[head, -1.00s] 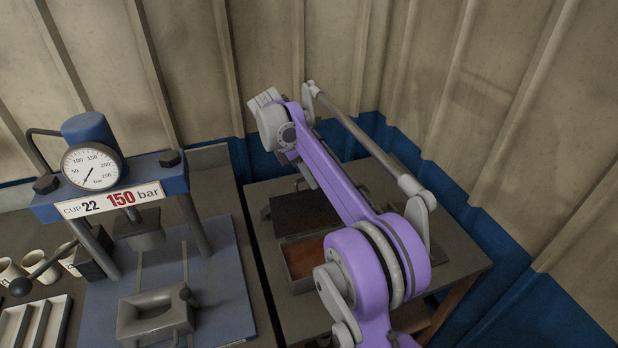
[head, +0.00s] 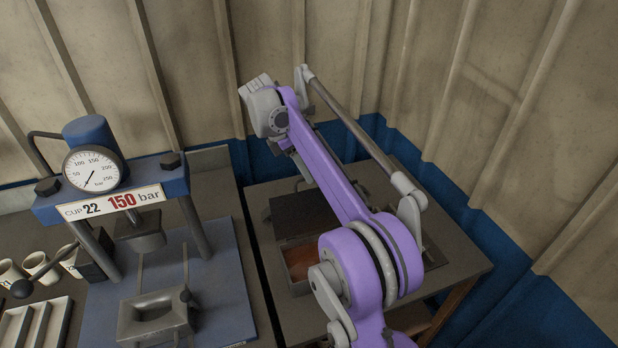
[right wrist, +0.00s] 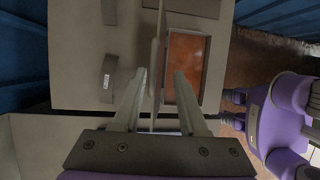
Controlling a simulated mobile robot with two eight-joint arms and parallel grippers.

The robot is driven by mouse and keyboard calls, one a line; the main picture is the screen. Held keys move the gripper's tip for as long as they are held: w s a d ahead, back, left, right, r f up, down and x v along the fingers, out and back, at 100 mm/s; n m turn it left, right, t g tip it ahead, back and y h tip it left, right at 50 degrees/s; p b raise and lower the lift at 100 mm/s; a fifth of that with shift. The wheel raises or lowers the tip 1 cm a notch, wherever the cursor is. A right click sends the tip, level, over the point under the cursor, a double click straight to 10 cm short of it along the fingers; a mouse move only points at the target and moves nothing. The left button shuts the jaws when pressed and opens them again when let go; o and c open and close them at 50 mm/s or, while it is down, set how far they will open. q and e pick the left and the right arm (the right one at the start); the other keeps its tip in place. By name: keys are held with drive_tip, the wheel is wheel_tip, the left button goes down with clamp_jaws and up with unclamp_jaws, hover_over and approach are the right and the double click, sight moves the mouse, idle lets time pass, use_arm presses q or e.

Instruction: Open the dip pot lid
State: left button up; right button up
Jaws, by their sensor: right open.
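The dip pot (head: 290,272) stands on a low table right of the press, with orange-brown contents. Its lid (head: 300,212) appears raised, a dark panel standing up at the pot's far side. In the right wrist view the lid (right wrist: 158,50) shows nearly edge-on beside the open pot (right wrist: 203,85). My right gripper (right wrist: 160,72) is open, its fingers on either side of the lid's line; I cannot tell whether they touch it. In the head view my right arm hides part of the pot and most of this gripper. My left gripper is not in view.
A blue press (head: 115,195) with a gauge stands on the left bench. A grey block with a handle (head: 155,315) lies on its base plate. Cups (head: 38,265) and a slotted tray (head: 35,325) are at far left. Walls close in behind and right.

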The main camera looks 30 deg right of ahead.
drive_tip(key=p+v, duration=0.1)
drive_tip(key=v, duration=0.5)
drive_tip(key=shift+w+a+r, duration=0.15)
drive_tip(key=shift+w+r, duration=0.05)
drive_tip(key=shift+r, duration=0.1)
drive_tip(key=shift+s, duration=0.1)
drive_tip(key=s+a+f+m+t+y, duration=0.1)
drive_tip(key=s+a+f+m, duration=0.3)
drive_tip(key=s, duration=0.4)
drive_tip(key=s+a+f+m+t+y, duration=0.1)
drive_tip(key=s+a+f+m+t, duration=0.3)
drive_tip(key=s+f, duration=0.4)
drive_tip(key=s+a+f+m+t+y, duration=0.2)
drive_tip(key=s+a+f+m, duration=0.4)
drive_tip(key=s, duration=0.3)
drive_tip(key=shift+f+m+t, duration=0.7)
drive_tip(key=shift+f+m, duration=0.05)
drive_tip(key=shift+m, duration=0.05)
drive_tip(key=shift+s, duration=0.1)
